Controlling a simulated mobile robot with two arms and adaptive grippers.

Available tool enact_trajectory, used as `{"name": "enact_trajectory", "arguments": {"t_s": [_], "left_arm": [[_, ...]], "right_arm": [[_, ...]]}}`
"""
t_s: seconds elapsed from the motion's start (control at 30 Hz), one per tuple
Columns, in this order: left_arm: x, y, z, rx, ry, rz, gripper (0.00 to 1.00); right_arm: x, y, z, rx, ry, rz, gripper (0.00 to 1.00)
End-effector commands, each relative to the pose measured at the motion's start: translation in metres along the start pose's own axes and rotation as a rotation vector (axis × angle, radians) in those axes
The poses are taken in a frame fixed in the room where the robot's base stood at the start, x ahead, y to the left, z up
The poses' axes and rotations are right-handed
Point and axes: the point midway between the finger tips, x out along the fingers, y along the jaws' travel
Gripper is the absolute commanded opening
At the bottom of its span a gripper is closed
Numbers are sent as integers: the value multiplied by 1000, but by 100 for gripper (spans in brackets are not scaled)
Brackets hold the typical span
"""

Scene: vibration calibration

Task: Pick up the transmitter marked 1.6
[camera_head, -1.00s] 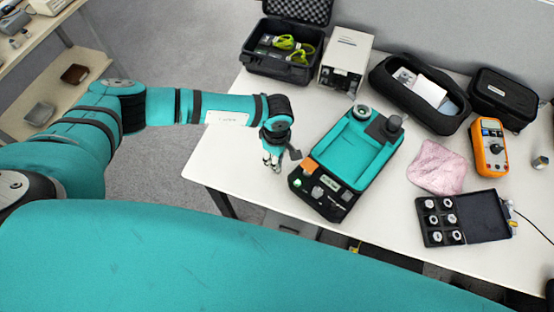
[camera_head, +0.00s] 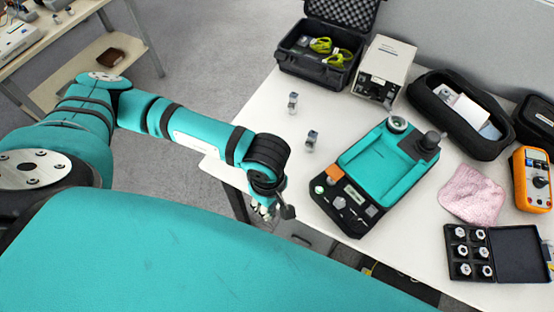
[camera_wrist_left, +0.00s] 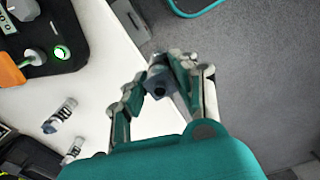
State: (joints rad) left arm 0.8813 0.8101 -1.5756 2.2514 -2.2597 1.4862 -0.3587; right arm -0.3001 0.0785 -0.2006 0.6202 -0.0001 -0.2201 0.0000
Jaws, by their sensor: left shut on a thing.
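My left gripper (camera_head: 264,210) is just off the table's left front corner. Two small metal transmitters stand on the white table: one farther back (camera_head: 292,103), one nearer the calibrator (camera_head: 312,141). Both also show in the left wrist view, at the upper spot (camera_wrist_left: 60,116) and the lower spot (camera_wrist_left: 72,151). Their markings are too small to read. My right gripper is out of view.
The teal and black calibrator (camera_head: 352,218) stands right of the transmitters. An open black case (camera_head: 320,68), grey box (camera_head: 384,72), black pouch (camera_head: 448,118), pink cloth (camera_head: 471,194), orange multimeter (camera_head: 531,180) and case of adapters (camera_head: 512,255) fill the rest. Floor (camera_head: 200,60) lies left.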

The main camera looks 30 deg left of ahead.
Motion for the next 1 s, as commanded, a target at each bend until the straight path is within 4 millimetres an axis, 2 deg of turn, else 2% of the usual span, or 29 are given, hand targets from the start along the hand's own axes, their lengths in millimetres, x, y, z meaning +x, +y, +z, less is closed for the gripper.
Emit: {"name": "enact_trajectory", "arguments": {"t_s": [0.6,1.0], "left_arm": [[-37,-1,0,0,-1,2,0],[-40,0,-1,10,0,1,0]], "right_arm": [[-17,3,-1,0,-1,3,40],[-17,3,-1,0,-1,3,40]]}}
